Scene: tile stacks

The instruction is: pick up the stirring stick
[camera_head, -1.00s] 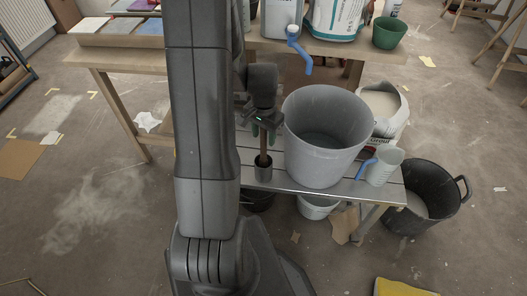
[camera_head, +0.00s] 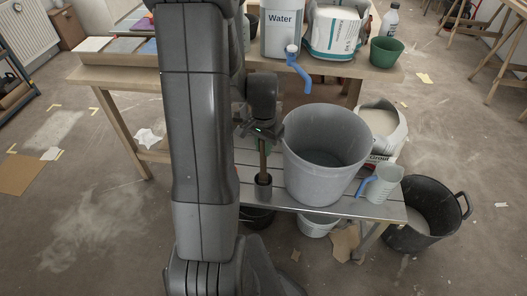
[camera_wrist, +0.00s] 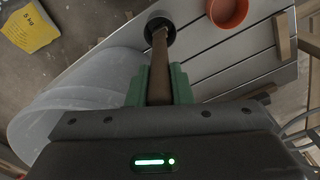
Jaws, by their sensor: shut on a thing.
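The stirring stick (camera_head: 263,162) is a brown wooden rod standing roughly upright, its lower end at the mouth of a small dark holder (camera_head: 263,191) on the low slatted bench (camera_head: 376,210). My gripper (camera_head: 264,143) is shut on the upper part of the stick. In the wrist view the green fingers of my gripper (camera_wrist: 158,84) press on both sides of the stick (camera_wrist: 159,62), which runs to the dark round holder (camera_wrist: 168,24). I cannot tell whether its tip is still inside the holder.
A large grey bucket (camera_head: 318,178) stands close right of the stick, with a clear jug (camera_head: 384,184) beyond. An orange pot (camera_wrist: 228,12) is near the holder. The table behind holds a water container (camera_head: 281,35) with a blue tap and a green pot (camera_head: 385,52). A black tub (camera_head: 421,238) is on the floor.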

